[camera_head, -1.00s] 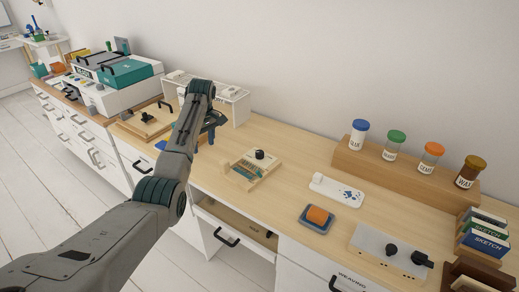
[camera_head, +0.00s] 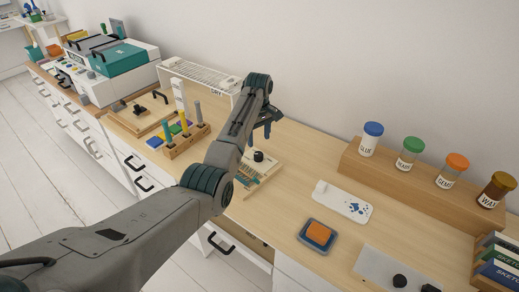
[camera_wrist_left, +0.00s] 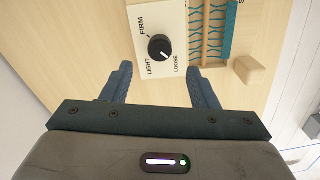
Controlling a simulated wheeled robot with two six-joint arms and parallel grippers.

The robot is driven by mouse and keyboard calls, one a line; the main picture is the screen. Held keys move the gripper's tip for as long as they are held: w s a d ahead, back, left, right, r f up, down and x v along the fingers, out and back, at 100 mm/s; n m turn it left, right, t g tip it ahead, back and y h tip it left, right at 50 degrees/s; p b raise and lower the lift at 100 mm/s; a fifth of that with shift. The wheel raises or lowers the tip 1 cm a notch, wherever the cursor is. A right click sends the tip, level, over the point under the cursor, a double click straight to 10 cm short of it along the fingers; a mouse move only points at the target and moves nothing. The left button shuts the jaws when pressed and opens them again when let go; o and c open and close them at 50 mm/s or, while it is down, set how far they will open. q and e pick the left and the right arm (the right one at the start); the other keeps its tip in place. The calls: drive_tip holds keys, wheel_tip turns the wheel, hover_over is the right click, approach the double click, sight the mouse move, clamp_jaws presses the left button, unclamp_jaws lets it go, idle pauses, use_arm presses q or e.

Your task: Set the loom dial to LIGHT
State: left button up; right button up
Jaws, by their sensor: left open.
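The small wooden loom (camera_head: 268,170) sits on the desk, partly hidden behind my left arm in the head view. Its black round dial (camera_head: 258,156) also shows in the left wrist view (camera_wrist_left: 160,47), on a cream plate (camera_wrist_left: 158,14) marked FIRM, LIGHT and LOOSE. A small white mark on the dial appears to point toward LOOSE. Teal threads (camera_wrist_left: 228,30) lie beside the plate. My left gripper (camera_head: 266,124) is above the loom. In the wrist view its open fingers (camera_wrist_left: 159,72) are apart, just below the dial in the picture, with nothing between them. My right gripper is not in view.
A peg block (camera_head: 185,143) and a white rack (camera_head: 205,78) stand left of the loom. A white paint-spotted tray (camera_head: 343,203) and an orange block on a blue dish (camera_head: 318,235) lie right. Jars stand on a wooden riser (camera_head: 400,178) behind.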

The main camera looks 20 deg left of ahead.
sight(259, 154)
use_arm(q)
wheel_tip(259, 154, down, 5)
drive_tip(key=shift+f, duration=0.1)
wheel_tip(259, 154, down, 2)
drive_tip(key=shift+f, duration=0.1)
drive_tip(key=shift+c, duration=0.8)
drive_tip(key=c, duration=0.8)
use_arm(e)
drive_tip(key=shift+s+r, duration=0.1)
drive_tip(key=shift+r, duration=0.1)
use_arm(q)
drive_tip(key=shift+p, duration=0.3)
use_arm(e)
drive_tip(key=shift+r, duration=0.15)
